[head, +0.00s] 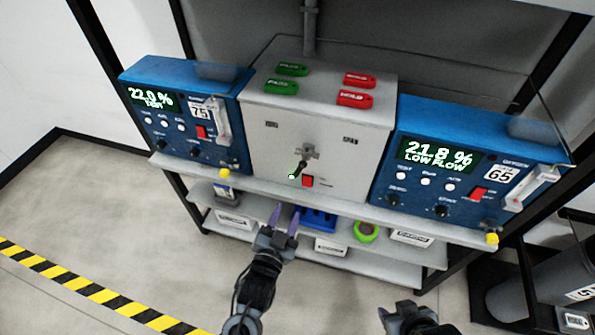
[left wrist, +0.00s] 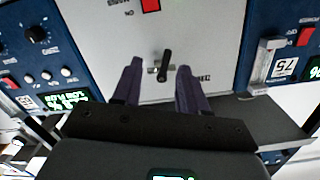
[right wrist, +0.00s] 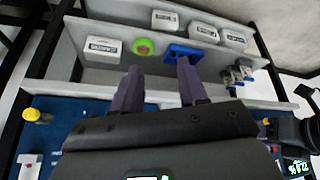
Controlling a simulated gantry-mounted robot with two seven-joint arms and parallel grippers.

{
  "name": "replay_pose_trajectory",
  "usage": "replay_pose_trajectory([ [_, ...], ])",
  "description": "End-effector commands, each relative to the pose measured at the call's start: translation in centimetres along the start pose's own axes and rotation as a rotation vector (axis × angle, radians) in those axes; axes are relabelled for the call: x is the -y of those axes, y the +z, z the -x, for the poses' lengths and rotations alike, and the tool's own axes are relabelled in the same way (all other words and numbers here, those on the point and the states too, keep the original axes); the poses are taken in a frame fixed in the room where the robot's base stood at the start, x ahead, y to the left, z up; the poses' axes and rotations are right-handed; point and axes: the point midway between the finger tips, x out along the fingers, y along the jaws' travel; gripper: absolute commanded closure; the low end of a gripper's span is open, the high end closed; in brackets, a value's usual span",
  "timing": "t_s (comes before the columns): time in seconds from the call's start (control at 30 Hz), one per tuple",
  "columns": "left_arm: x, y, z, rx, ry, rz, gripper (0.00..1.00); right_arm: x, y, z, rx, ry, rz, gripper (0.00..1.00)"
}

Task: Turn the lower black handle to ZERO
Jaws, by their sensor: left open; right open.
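The black handle (head: 301,168) sits on the front of the grey central box, on a small metal fitting, and points down and slightly left with a pale end. Two small labels, too small to read, flank it higher up. In the left wrist view, turned over, the handle (left wrist: 165,62) appears between my fingertips without visible contact. My left gripper (head: 284,215) is open and empty, below and in front of the handle in the head view. My right gripper (head: 405,313) is at the bottom edge, mostly cut off; the right wrist view shows its fingers (right wrist: 160,68) open and empty.
A red switch (head: 308,181) is just below the handle. Blue analysers stand left (head: 180,110) and right (head: 465,160) of the box. Green tags (head: 281,87) and red tags (head: 355,99) lie on top. A lower shelf holds white boxes, a blue holder and green tape (head: 367,232).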

Motion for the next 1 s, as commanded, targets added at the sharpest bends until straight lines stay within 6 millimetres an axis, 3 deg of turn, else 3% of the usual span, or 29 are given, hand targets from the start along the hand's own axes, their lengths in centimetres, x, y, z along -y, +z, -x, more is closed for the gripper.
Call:
replay_pose_trajectory([
  [0.03,0.4,-1.0,-0.4,-0.018,-0.003,-0.007,0.57,0.0,2.2,-0.5,0.049,-0.003,-0.009,0.57],
  [0.1,0.8,-1.9,-0.9,-0.034,-0.009,-0.013,0.57,0.4,4.3,-0.8,0.094,-0.011,-0.013,0.57],
  [0.3,1.5,-3.0,-1.8,-0.056,-0.018,-0.020,0.57,1.0,7.2,-1.3,0.157,-0.024,-0.014,0.57],
  [0.47,1.6,-3.2,-3.3,-0.059,-0.019,-0.020,0.57,1.1,7.6,-1.7,0.162,-0.025,-0.013,0.57],
  [1.0,1.7,-3.6,-11.1,-0.057,-0.019,-0.020,0.57,1.2,8.3,-3.2,0.161,-0.025,-0.013,0.57],
])
